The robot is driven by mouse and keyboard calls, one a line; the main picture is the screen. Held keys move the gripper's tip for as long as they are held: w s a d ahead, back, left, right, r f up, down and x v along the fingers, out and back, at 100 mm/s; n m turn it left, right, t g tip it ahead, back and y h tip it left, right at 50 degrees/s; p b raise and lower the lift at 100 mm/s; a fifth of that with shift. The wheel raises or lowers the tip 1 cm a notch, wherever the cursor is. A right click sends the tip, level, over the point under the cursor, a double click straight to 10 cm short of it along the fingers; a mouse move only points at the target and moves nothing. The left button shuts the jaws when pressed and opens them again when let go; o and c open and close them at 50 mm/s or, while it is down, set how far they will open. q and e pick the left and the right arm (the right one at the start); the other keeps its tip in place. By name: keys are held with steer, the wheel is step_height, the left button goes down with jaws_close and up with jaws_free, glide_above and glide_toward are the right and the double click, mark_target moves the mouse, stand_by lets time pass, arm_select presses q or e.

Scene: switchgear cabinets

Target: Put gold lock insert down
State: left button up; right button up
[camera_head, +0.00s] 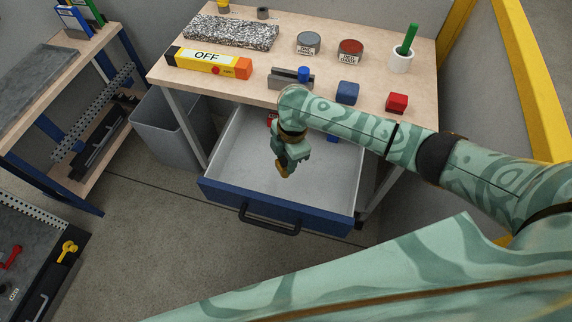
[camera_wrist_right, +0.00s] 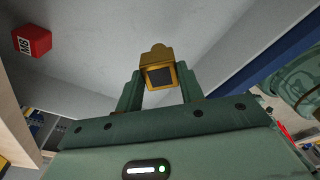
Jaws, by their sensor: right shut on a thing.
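My right gripper (camera_head: 287,160) reaches down over the open drawer (camera_head: 230,165) under the workbench. In the right wrist view its two fingers (camera_wrist_right: 160,92) are shut on the gold lock insert (camera_wrist_right: 157,57), a gold block with a dark square face and a rounded end. In the head view the insert (camera_head: 282,170) shows as a small gold piece at the gripper's tip, over the drawer's pale floor. I cannot tell whether it touches the floor. My left gripper is not in view.
A red block marked M8 (camera_wrist_right: 32,41) lies in the drawer, partly hidden by my arm in the head view. The drawer's blue front (camera_head: 275,208) has a dark handle (camera_head: 270,222). The drawer's left part is clear.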

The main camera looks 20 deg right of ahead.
mark_target(286, 165)
step_height(286, 165, down, 3)
steer(key=shift+w+f+b, duration=0.1)
steer(key=shift+f+b, duration=0.1)
steer(key=shift+b, duration=0.65)
steer(key=shift+r, duration=0.1)
steer(key=shift+f, duration=0.25)
steer(key=o, duration=1)
steer(key=r+p, duration=0.2)
steer(key=r, duration=0.2)
steer(key=d+r+p, duration=0.1)
steer(key=r+p, duration=0.1)
steer(key=r, duration=0.2)
steer(key=r+p, duration=0.1)
steer(key=r, duration=0.3)
steer(key=shift+w+d+r+p, duration=0.15)
steer(key=shift+d+r+p, duration=0.1)
steer(key=shift+p, duration=0.15)
